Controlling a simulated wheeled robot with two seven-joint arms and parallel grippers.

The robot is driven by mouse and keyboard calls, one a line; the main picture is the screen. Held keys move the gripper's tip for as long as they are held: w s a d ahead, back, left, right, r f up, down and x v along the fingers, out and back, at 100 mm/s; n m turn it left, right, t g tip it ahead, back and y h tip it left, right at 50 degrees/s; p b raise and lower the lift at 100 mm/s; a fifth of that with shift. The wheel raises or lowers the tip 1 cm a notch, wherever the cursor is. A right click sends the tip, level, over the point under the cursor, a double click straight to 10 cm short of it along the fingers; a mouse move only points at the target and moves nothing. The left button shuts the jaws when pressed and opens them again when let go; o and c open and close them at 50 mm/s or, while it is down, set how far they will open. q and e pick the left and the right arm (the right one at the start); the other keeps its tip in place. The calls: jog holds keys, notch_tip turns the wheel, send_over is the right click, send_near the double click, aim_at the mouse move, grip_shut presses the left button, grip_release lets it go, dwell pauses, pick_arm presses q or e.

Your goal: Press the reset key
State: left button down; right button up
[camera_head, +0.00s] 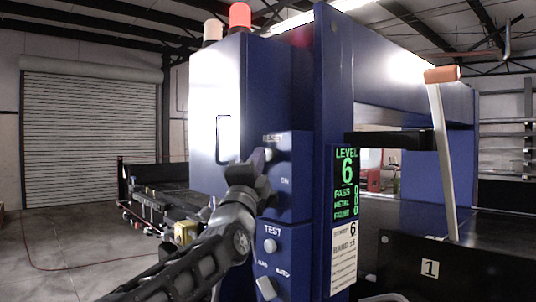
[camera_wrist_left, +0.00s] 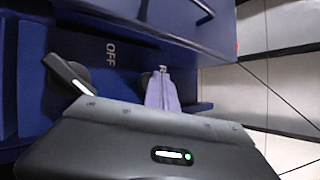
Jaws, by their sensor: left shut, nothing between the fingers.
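The blue detector cabinet (camera_head: 222,90) carries a control panel with a RESET label (camera_head: 272,138). A small pale reset key (camera_head: 268,153) shows just below that label, partly covered by my left gripper. My left gripper (camera_head: 262,160) is shut and empty, its tips at or very near the key; I cannot tell whether they touch. In the left wrist view the closed fingers (camera_wrist_left: 163,88) point at the blue panel, and a small silvery bit shows at their tips. A black rotary switch (camera_wrist_left: 68,75) stands beside them by an OFF label. My right gripper is not in view.
A TEST button (camera_head: 270,245) and a selector knob (camera_head: 266,288) sit lower on the panel. A display (camera_head: 346,180) reads LEVEL 6. A red lamp (camera_head: 240,15) glows on top. A lever with an orange grip (camera_head: 442,75) stands at right, above the dark conveyor side.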

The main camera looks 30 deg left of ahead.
pick_arm(q)
jog(key=shift+w+d+p, duration=0.15)
jog(key=shift+w+p, duration=0.25)
jog(key=shift+w, duration=0.05)
dwell(0.7)
jog(key=shift+s, duration=0.1)
jog(key=shift+s+a+b, duration=0.25)
jog(key=shift+s+b, duration=0.35)
jog(key=shift+s, duration=0.15)
jog(key=s+b, duration=0.1)
jog(key=s+a+b, duration=0.1)
jog(key=s, duration=0.1)
jog(key=s+b, duration=0.1)
jog(key=shift+s+a, duration=0.25)
jog(key=shift+s, duration=0.15)
dwell(0.9)
